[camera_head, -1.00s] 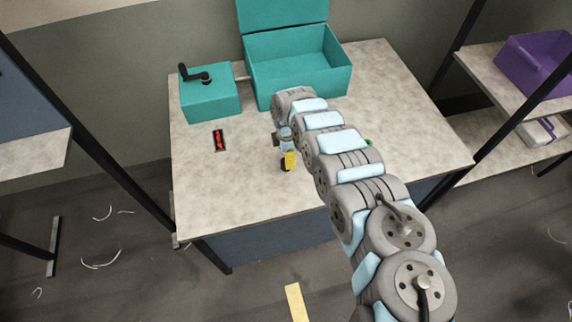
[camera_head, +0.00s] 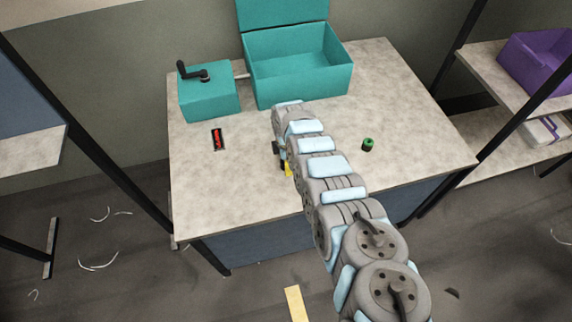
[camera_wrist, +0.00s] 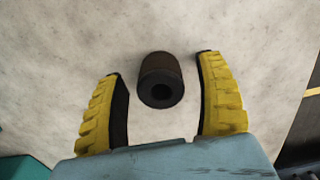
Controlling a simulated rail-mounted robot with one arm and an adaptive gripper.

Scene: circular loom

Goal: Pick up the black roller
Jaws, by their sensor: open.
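The black roller (camera_wrist: 161,80), a short dark cylinder with a round hole in the end facing the camera, is on the pale tabletop in the wrist view. It lies between my gripper's (camera_wrist: 162,66) two yellow fingers, with pale surface showing on both sides. The fingers are spread and no contact shows. In the head view my gripper (camera_head: 286,167) is low over the table's left-middle part, largely covered by my arm. I cannot make out the roller there.
A small green-topped dark cylinder (camera_head: 368,145) stands on the table (camera_head: 420,140) to the right. A teal box with a crank (camera_head: 208,93) and an open teal bin (camera_head: 300,75) stand at the back. A red-and-black item (camera_head: 218,139) lies at left.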

